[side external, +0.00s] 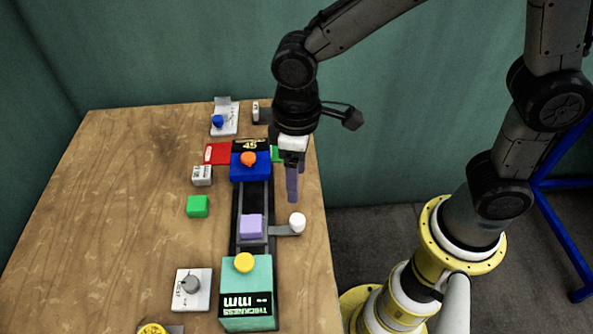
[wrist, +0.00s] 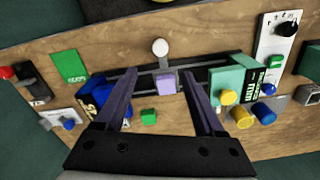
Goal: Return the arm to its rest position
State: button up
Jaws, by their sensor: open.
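My gripper (side external: 294,180) hangs above the right edge of the table, beside the press rail, fingers pointing down. In the wrist view my gripper (wrist: 160,102) has its two fingers spread wide with nothing held between them. A lilac block (side external: 251,226) sits on the dark rail between the blue unit (side external: 250,168) and the teal unit (side external: 247,292). The lilac block also shows in the wrist view (wrist: 165,84), below and beyond the fingers. The arm is bent, reaching over the table from its base at the right.
A green block (side external: 198,206) and a grey block (side external: 202,175) lie left of the rail. A white-knobbed lever (side external: 297,223) sticks out right of it. A white dial panel (side external: 192,289) lies near the front. The left part of the wooden table (side external: 110,210) is clear.

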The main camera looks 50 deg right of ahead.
jog(key=shift+r, duration=0.2)
jog(key=shift+d, duration=0.1)
jog(key=d+r+m+t, duration=0.3)
jog(key=d+r, duration=0.7)
jog(key=s+d+m+t, duration=0.2)
jog(key=s+d, duration=0.5)
jog(key=s, duration=0.4)
jog(key=shift+s+d+r+m+t, duration=0.2)
jog(key=shift+s+m+t, duration=0.1)
jog(key=shift+s+m, duration=0.15)
